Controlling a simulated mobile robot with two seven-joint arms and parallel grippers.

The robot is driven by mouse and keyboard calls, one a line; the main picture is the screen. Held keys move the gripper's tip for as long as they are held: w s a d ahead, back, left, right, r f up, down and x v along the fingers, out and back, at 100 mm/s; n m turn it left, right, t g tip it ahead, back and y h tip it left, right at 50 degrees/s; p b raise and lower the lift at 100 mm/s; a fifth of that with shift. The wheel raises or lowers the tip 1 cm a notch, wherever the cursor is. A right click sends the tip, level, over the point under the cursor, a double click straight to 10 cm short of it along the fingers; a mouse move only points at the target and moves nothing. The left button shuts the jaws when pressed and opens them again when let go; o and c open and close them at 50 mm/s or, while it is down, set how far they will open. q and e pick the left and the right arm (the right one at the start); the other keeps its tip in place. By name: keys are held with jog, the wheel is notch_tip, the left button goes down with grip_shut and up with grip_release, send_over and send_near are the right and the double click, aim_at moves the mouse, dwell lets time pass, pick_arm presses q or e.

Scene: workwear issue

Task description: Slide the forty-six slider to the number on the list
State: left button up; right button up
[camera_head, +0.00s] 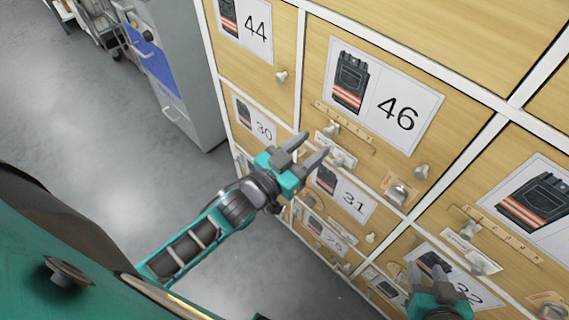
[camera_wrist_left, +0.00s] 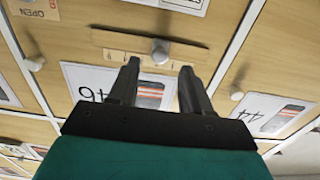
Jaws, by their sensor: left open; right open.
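The panel marked 46 (camera_head: 397,112) carries a picture card with a dark garment with an orange stripe. Below the card is a wooden slider rail (camera_head: 358,136) with a small round knob (camera_head: 332,129), left of the rail's middle. My left gripper (camera_head: 314,147) is open and empty in front of the panel, just below the rail. In the left wrist view the card hangs upside down, and the knob (camera_wrist_left: 160,51) stands beyond and between the open fingertips (camera_wrist_left: 158,66), with no clear contact. The rail's numbers are too small to read. My right gripper (camera_head: 428,272) is open at lower right. I cannot identify the list.
Neighbouring panels marked 44 (camera_head: 256,30), 30 (camera_head: 262,130) and 31 (camera_head: 353,202) have their own cards and knobs.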

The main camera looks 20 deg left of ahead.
pick_arm(q)
jog(key=v, duration=0.8)
jog(key=shift+s, duration=0.25)
jog(key=shift+a, duration=0.1)
jog(key=s+a+f+n+g+y, duration=0.1)
jog(key=s+a+f+g+y, duration=0.1)
jog(key=f+g, duration=0.4)
notch_tip(320, 180, down, 4)
jog(key=shift+s+r+y, duration=0.15)
jog(key=shift+s+y, duration=0.6)
jog(key=shift+y, duration=0.35)
dwell(0.8)
